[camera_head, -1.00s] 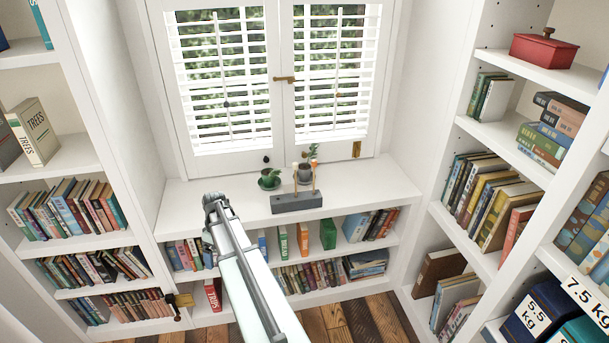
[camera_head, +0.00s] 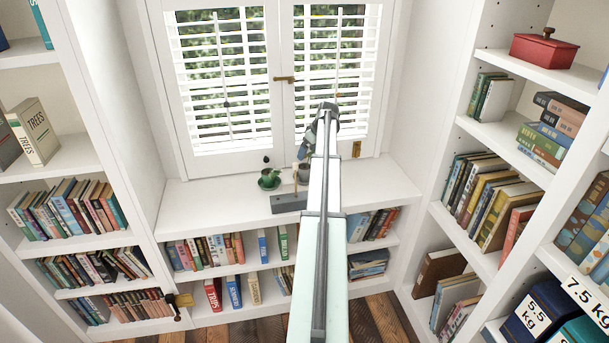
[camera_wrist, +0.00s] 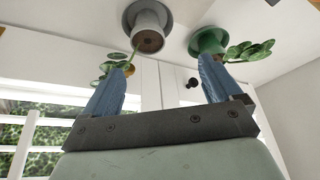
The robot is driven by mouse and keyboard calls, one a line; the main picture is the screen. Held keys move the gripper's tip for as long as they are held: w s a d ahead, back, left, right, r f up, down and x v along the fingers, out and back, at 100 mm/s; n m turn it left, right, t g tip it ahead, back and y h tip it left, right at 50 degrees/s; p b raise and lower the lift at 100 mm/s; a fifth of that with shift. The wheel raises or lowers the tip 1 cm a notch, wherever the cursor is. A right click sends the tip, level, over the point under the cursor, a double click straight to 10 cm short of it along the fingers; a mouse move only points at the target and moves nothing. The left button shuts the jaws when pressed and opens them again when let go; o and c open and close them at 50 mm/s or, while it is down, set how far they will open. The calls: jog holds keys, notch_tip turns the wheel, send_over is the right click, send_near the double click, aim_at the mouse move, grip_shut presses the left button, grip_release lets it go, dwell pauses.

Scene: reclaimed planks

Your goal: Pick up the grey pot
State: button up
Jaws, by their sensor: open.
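The grey pot (camera_head: 304,175) stands on the white window ledge, partly hidden by my gripper and the grey block. In the wrist view, which is upside down, the grey pot (camera_wrist: 150,22) shows its soil and a leafy stem that passes behind one finger. My gripper (camera_head: 305,150) is above the pot, in front of the shutters. Its blue fingers (camera_wrist: 163,66) are spread apart with nothing held between them; the pot lies beyond their tips.
A green pot (camera_head: 269,183) with a plant stands just left of the grey pot; it also shows in the wrist view (camera_wrist: 208,41). A grey block (camera_head: 289,203) with upright sticks sits in front. Shutters (camera_head: 222,85) rise close behind. The ledge is clear to the left.

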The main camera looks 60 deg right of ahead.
jog(key=s+d, duration=0.1)
jog(key=d, duration=0.2)
send_over(305, 167)
jog(key=s, duration=0.3)
jog(key=f, duration=0.7)
jog(key=shift+w+a, duration=0.15)
jog(key=shift+w, duration=0.05)
jog(key=shift+a+x, duration=0.15)
jog(key=shift+x, duration=1.25)
jog(key=shift+a+x, duration=0.2)
jog(key=shift+x, duration=1.15)
jog(key=shift+w, duration=0.15)
jog(key=shift+r, duration=0.1)
jog(key=c, duration=1.4)
jog(key=shift+r, duration=6.5)
jog(key=shift+c, duration=0.2)
